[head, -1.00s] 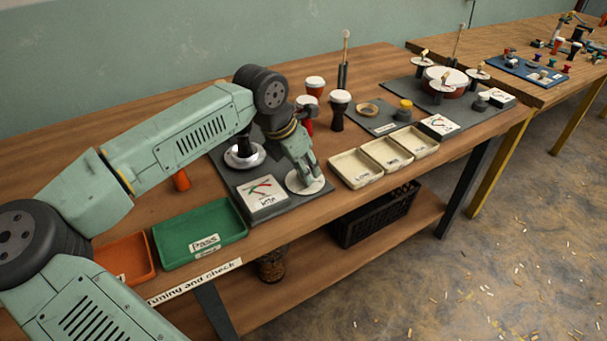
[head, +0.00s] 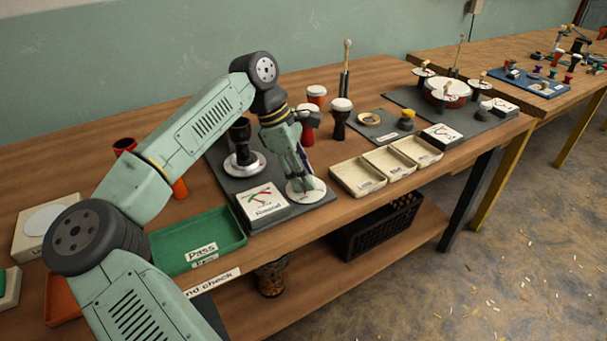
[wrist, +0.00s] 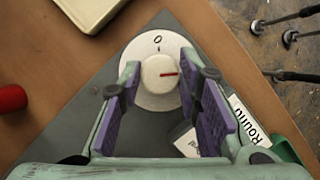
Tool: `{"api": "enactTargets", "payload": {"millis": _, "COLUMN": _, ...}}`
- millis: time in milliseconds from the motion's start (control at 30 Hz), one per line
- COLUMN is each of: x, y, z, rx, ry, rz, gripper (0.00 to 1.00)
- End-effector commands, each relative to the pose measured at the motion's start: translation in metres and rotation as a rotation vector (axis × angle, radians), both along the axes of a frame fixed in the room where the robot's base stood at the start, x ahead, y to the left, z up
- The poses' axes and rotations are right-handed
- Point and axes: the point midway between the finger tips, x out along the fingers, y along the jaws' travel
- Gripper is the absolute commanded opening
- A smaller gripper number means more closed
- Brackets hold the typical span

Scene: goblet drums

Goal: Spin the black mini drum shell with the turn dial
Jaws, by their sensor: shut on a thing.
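The black mini drum shell (head: 240,133) stands upright on a silver round plate (head: 246,167) on the dark base. The turn dial (head: 308,194) is at the base's front right corner. In the wrist view its pale round knob (wrist: 160,74) sits on a white disc (wrist: 150,98) marked 0, and the knob's red line points right, away from the 0. My gripper (head: 300,178) reaches down to the dial. In the wrist view my gripper (wrist: 160,82) has its purple-padded fingers on either side of the knob, shut on it. The shell is out of the wrist view.
A meter card (head: 264,203) on the base carries a label that seems to read "Round". A green Pass tray (head: 200,240) is at left, three cream trays (head: 388,166) at right. Goblet drums (head: 340,122) stand behind my gripper. A red item (wrist: 12,98) shows in the wrist view.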

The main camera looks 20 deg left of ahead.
Motion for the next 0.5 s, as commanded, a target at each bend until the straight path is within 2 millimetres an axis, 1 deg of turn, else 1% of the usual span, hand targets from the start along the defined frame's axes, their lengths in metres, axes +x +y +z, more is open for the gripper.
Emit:
{"api": "enactTargets", "payload": {"millis": 200, "x": 0.0008, "y": 0.0000, "z": -0.0004, "rx": 0.000, "ry": 0.001, "rz": -0.127, "gripper": 0.03}}
{"api": "enactTargets", "payload": {"millis": 500, "x": 0.0009, "y": 0.0002, "z": -0.0007, "rx": 0.001, "ry": 0.001, "rz": -0.211, "gripper": 0.03}}
